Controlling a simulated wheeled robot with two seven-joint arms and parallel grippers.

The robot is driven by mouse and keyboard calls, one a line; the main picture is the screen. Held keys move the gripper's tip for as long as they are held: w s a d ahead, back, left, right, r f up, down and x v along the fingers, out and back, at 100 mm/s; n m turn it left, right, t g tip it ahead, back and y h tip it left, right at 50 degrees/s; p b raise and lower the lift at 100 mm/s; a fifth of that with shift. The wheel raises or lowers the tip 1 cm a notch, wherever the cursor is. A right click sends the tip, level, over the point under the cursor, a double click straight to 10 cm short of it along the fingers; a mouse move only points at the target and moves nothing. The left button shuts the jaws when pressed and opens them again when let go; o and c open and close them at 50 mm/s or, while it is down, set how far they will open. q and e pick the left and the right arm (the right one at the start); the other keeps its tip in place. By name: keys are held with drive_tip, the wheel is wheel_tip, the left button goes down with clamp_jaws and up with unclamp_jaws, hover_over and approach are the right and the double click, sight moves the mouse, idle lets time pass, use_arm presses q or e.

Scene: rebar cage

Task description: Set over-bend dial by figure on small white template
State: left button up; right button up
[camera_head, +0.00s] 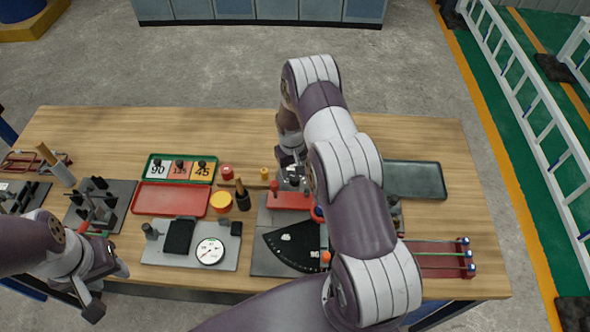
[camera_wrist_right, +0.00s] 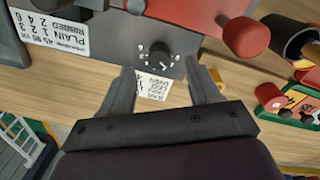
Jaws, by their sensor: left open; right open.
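In the right wrist view, a black over-bend dial (camera_wrist_right: 158,55) with a pale pointer mark sits on a grey plate, ringed by small white marks. A small white card (camera_wrist_right: 154,90) with upside-down print lies just below it in the picture; its print is too small to read surely. A larger white chart (camera_wrist_right: 60,32) has rows for plain and ribbed. My right gripper (camera_wrist_right: 161,68) is open, its fingers on either side of the dial and apart from it. In the head view it (camera_head: 291,172) is over the bender's far end. My left gripper (camera_head: 108,290) is open, low at left.
The bender has a red block (camera_head: 287,201) and a black angle quadrant (camera_head: 295,246). A green tray (camera_head: 180,168) holds 90, 135 and 45 tiles. A red tray (camera_head: 170,198), a round gauge (camera_head: 210,251) and a dark tray (camera_head: 414,180) are nearby. My right arm hides part of the bench.

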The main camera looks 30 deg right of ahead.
sight(295, 177)
drive_tip(key=f, duration=0.2)
drive_tip(key=w+f, duration=0.1)
drive_tip(key=f, duration=0.1)
drive_tip(key=w+d+f+p, duration=0.1)
drive_tip(key=shift+d+f, duration=0.1)
drive_tip(key=shift+f, duration=0.3)
drive_tip(key=shift+s+f, duration=0.1)
drive_tip(key=shift+s, duration=0.05)
drive_tip(key=shift+s+a, duration=0.35)
drive_tip(key=shift+s, duration=0.1)
drive_tip(key=shift+w+d, duration=0.15)
drive_tip(key=shift+w, duration=0.15)
drive_tip(key=c, duration=1)
use_arm(q)
drive_tip(key=shift+w+d+r, duration=0.4)
drive_tip(key=shift+w+r, duration=0.35)
use_arm(e)
drive_tip(key=shift+c, duration=0.2)
use_arm(q)
drive_tip(key=shift+f, duration=0.1)
